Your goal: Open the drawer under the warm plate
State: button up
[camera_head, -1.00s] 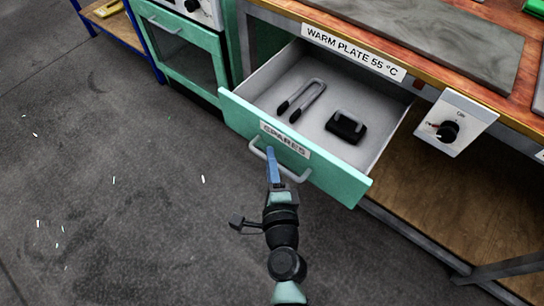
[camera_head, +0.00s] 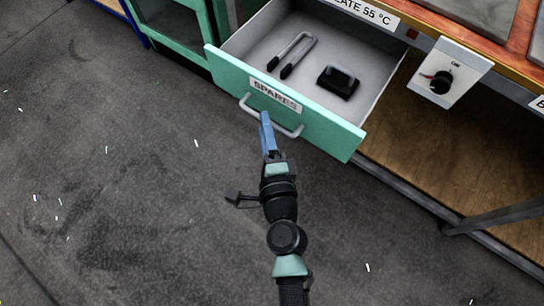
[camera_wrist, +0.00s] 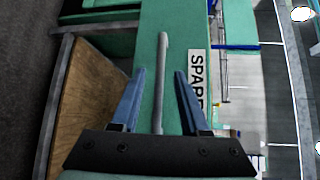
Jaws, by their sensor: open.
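The drawer (camera_head: 335,137) under the warm plate stands well open, with a teal front, grey inside and a "SPARES" label (camera_head: 275,94). Its grey bar handle (camera_head: 290,132) is on the front and also shows in the wrist view (camera_wrist: 162,50). My gripper (camera_head: 265,117) is at the handle, its blue fingers apart. In the wrist view the handle bar lies between the open fingers (camera_wrist: 159,74), with a gap on both sides. The warm plate label (camera_head: 365,12) is partly cut off at the top.
Tongs (camera_head: 291,54) and a black block-like item (camera_head: 338,81) lie in the drawer. A control box with a black knob (camera_head: 440,82) is to the right, above a wooden lower shelf (camera_head: 440,150). A teal cabinet (camera_head: 172,45) stands at left. The floor in front is clear.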

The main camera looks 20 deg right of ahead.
jog(key=s+a+r+b, duration=0.1)
jog(key=s+b, duration=0.2)
jog(key=s, duration=0.6)
jog(key=shift+s+r, duration=0.2)
jog(key=shift+s, duration=0.1)
